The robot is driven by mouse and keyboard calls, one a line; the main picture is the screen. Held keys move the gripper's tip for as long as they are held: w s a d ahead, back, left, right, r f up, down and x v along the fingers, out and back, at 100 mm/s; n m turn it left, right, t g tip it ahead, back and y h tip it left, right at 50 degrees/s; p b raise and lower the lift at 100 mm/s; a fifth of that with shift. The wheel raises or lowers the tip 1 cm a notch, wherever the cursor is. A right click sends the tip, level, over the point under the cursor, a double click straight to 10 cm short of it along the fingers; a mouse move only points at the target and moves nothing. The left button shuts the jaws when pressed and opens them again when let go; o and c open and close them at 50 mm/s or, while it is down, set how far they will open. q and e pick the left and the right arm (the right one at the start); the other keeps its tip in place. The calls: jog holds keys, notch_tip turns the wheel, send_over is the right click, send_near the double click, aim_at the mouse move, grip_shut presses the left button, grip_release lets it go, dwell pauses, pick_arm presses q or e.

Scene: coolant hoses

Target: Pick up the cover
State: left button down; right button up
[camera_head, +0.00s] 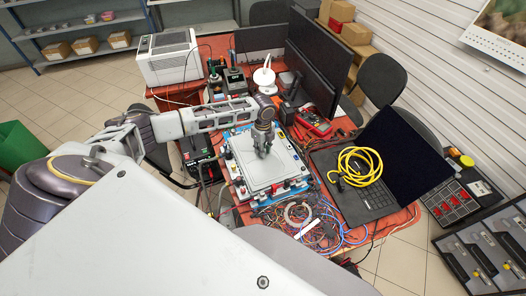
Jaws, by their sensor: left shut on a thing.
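The cover (258,174) is a pale grey, flat square plate. It sits on or just above a blue-edged device (270,199) at the middle of the table; I cannot tell whether it touches the device. My left gripper (264,151) points down over the upper middle of the cover and is shut on it. The exact spot where the fingers hold is too small to make out. My right gripper is not in view.
The orange-red table (407,218) is crowded. A laptop (366,203) with a coiled yellow hose (357,167) lies right of the device. Tangled wires (285,222) lie in front. Dark monitors (318,62) and a white box (170,56) stand behind.

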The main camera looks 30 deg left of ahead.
pick_arm(q)
notch_tip(320, 180, up, 9)
jog(key=shift+b, duration=0.3)
jog(key=shift+p, duration=0.35)
dwell(0.6)
jog(key=shift+p, duration=0.35)
jog(key=shift+n, duration=0.5)
dwell(0.4)
